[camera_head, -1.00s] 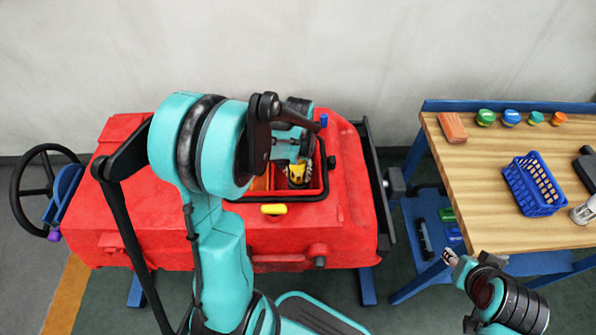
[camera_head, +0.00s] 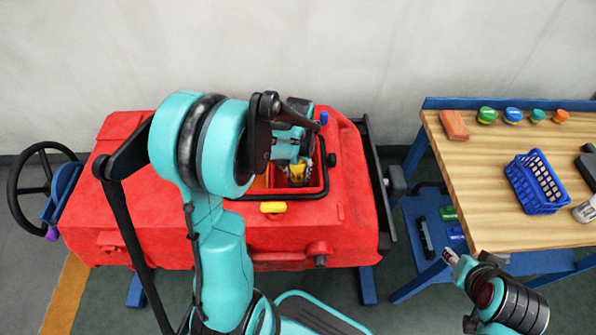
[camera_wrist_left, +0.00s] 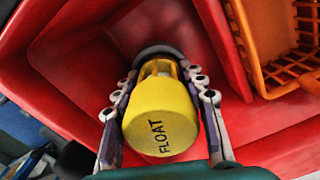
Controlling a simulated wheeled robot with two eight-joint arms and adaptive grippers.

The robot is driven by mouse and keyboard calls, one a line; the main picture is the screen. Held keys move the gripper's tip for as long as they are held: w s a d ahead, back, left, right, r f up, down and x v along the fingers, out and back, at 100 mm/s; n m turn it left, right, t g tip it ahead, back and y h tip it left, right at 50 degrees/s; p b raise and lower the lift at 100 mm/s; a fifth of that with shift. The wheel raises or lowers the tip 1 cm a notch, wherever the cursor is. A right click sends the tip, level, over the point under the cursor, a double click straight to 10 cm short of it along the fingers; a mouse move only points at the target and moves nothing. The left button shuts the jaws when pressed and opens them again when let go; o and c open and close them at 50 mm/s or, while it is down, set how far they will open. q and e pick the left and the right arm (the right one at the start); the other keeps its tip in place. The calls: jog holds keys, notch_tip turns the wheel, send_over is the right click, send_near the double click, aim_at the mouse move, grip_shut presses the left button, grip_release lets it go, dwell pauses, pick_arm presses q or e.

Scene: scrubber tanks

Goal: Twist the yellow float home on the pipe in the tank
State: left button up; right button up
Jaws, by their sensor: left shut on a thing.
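The yellow float (camera_wrist_left: 160,118), marked FLOAT, sits inside the red tank (camera_head: 200,235). My left gripper (camera_wrist_left: 162,105) is shut on it, with one finger on each side. In the head view the float (camera_head: 297,173) shows small in the tank opening, below my left gripper (camera_head: 298,163). A dark ring shows just beyond the float's far end in the wrist view. The pipe is hidden behind the float, so I cannot tell how it is seated. My right gripper (camera_head: 452,258) is away from the tank, near the table's front left corner; its jaws are too small to read.
An orange basket (camera_wrist_left: 272,45) is in the tank beside the float. The wooden table (camera_head: 480,185) at right holds a blue basket (camera_head: 535,187), a brick (camera_head: 453,125) and several coloured caps.

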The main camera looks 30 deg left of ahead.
dwell(0.3)
pick_arm(q)
jog(key=shift+m, duration=1.3)
jog(key=shift+m, duration=1.3)
jog(key=shift+m, duration=0.5)
jog(key=shift+a+m, duration=0.1)
jog(key=shift+m, duration=0.7)
jog(key=shift+m, duration=1.3)
